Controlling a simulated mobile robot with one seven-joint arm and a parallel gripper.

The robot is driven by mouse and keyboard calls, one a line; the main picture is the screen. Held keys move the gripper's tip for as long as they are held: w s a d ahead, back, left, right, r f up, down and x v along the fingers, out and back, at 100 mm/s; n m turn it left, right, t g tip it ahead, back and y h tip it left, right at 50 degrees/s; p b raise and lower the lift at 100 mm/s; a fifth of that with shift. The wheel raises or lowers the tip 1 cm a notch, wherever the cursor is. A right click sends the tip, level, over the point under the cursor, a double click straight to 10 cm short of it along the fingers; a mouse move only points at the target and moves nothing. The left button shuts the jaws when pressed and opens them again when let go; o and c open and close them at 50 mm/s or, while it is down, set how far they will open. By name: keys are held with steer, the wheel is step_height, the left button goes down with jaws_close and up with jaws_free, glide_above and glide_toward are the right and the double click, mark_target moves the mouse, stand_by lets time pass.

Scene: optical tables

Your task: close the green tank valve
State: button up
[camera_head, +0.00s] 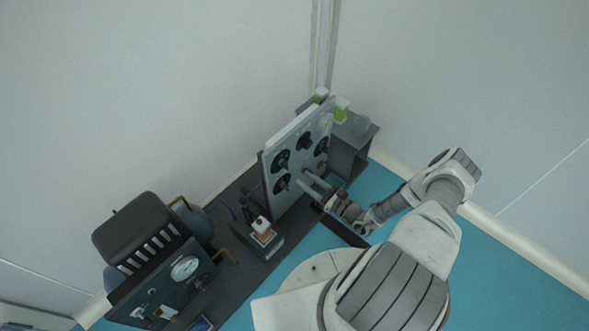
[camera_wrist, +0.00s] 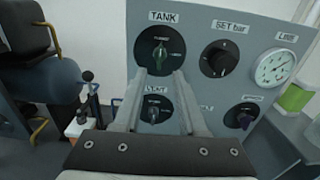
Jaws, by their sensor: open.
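The green tank valve (camera_wrist: 160,50) is a round black knob with a dark green handle, under the label TANK at the upper left of a grey panel (camera_wrist: 190,22). Its handle stands about upright in the wrist view. In the head view the valve (camera_head: 281,160) is a dark disc on the panel's left side. My gripper (camera_wrist: 161,74) is open, with nothing between its fingers. Its fingertips appear just below the tank knob and above the vent knob; whether they touch the panel I cannot tell. In the head view my gripper (camera_head: 312,184) is in front of the panel's lower part.
The vent knob (camera_wrist: 153,108) sits below the tank knob. A SET bar knob (camera_wrist: 219,58), a LINE gauge (camera_wrist: 273,67) and a purple-handled knob (camera_wrist: 242,115) are to the right. A small joystick-like lever (camera_wrist: 88,82) stands left of the panel. A dark gauge unit (camera_head: 165,285) is at left.

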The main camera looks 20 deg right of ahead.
steer(key=p+v, duration=0.1)
steer(key=v, duration=0.8)
steer(key=shift+s, duration=0.2)
steer(key=shift+d, duration=0.1)
steer(key=w+a+r+n+g, duration=0.1)
steer(key=a+r+n+g, duration=0.1)
steer(key=r+n+g, duration=0.9)
steer(key=w+a+r+n+g, duration=0.1)
steer(key=a+r+n+g, duration=0.45)
steer(key=r, duration=1.15)
steer(key=s+a+r+n+t+h, duration=0.1)
steer(key=s+r+n+t+h, duration=0.2)
steer(key=s+r+n+h, duration=0.2)
steer(key=s+a+r+n+t+h, duration=0.1)
steer(key=s+r+n+t+h, duration=0.3)
steer(key=r, duration=1.5)
steer(key=shift+s+a+r+n+h, duration=0.4)
steer(key=shift+s+n, duration=1.35)
steer(key=shift+s, duration=1.7)
